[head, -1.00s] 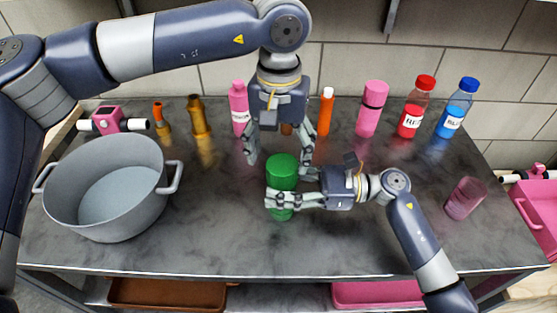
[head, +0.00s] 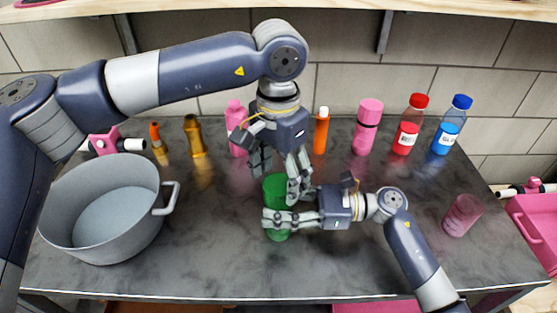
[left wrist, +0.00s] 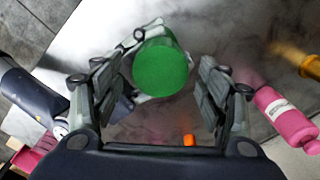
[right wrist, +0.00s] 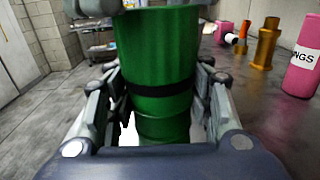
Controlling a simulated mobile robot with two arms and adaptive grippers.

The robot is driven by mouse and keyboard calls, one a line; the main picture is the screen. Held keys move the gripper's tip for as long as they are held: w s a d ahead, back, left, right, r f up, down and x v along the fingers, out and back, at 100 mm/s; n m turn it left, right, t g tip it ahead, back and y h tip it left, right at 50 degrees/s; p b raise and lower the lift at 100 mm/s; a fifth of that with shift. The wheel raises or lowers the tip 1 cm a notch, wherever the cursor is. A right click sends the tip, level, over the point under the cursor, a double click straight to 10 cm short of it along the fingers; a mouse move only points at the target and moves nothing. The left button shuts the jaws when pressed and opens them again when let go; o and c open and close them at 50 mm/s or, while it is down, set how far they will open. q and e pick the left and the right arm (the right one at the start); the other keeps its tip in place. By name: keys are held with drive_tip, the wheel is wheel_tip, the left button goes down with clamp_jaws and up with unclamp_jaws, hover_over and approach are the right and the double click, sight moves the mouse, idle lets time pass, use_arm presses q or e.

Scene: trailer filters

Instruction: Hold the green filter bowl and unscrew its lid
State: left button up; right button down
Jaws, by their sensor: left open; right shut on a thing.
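The green filter bowl (right wrist: 162,128) stands upright on the grey table, with its green lid (left wrist: 161,62) on top. In the right wrist view a dark band runs around it between the upper and lower parts. My right gripper (head: 277,218) is shut around the bowl from the right side. My left gripper (head: 278,168) is above, pointing down, with its fingers open on either side of the lid. In the left wrist view the lid lies between the left fingers with gaps at both sides. In the head view the left fingers partly hide the lid.
A large grey pot (head: 100,210) stands at the left. Along the back are a pink bottle (head: 236,128), an orange bottle (head: 321,131), a pink flask (head: 367,126), a red bottle (head: 410,125) and a blue bottle (head: 452,125). A pink cup (head: 462,215) stands at the right. The table front is clear.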

sight(279, 184)
use_arm(q)
drive_tip(key=shift+f, duration=1.8)
drive_tip(key=c, duration=1.1)
drive_tip(key=n, duration=0.4)
drive_tip(key=shift+c, duration=0.2)
drive_tip(key=shift+w, duration=0.1)
use_arm(e)
drive_tip(key=shift+s, duration=0.1)
use_arm(q)
drive_tip(key=o, duration=1.2)
drive_tip(key=shift+c, duration=0.2)
drive_tip(key=shift+r, duration=0.1)
